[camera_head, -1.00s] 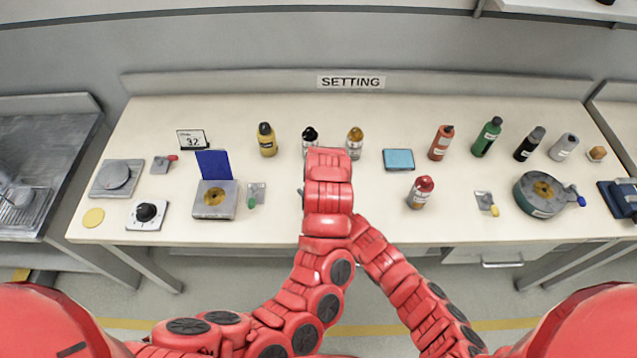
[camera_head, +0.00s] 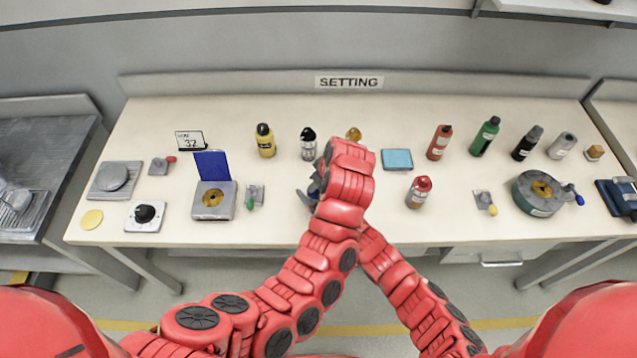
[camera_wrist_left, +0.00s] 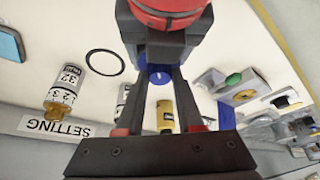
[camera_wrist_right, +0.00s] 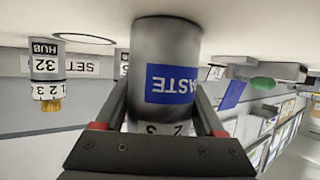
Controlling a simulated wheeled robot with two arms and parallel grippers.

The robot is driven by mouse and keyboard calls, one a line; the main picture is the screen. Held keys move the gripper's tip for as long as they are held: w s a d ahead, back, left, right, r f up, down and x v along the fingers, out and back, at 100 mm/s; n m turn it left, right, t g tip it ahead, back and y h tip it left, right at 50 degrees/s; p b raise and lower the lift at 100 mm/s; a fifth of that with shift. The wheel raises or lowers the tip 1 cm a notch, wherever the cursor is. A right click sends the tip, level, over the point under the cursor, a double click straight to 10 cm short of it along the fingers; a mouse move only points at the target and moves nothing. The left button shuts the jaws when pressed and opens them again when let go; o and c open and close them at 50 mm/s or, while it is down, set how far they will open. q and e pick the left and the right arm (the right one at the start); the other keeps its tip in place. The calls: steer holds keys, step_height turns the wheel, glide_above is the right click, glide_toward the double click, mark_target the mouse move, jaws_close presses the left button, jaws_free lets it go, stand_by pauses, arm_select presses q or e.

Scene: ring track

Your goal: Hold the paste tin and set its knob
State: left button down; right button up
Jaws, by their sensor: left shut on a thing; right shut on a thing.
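The paste tin (camera_wrist_right: 168,65) is a grey cylinder with a blue label, upside down in the right wrist view. My right gripper (camera_wrist_right: 163,100) is shut on it, one finger on each side; a numbered ring shows low between the fingers, partly hidden. In the head view my right gripper (camera_head: 314,190) is mostly hidden behind my left arm. My left gripper (camera_wrist_left: 162,85) is shut on a small blue part with a white mark, which looks like the tin's knob (camera_wrist_left: 160,76). The left fingertips are hidden in the head view. The knob's setting cannot be read.
A card reading 32 (camera_head: 190,141) stands at the back left. A yellow bottle (camera_head: 265,141), a black-capped bottle (camera_head: 308,144) and an amber-capped bottle (camera_head: 354,134) stand behind my grippers. A red-capped bottle (camera_head: 419,192) and a blue pad (camera_head: 397,159) are to the right.

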arm_select(q)
steer(key=c, duration=0.5)
jaws_free()
steer(key=shift+r, duration=0.15)
steer(key=v, duration=1.1)
steer(key=shift+s+d+r, duration=0.15)
steer(key=shift+s+r, duration=0.05)
steer(key=shift+r, duration=0.1)
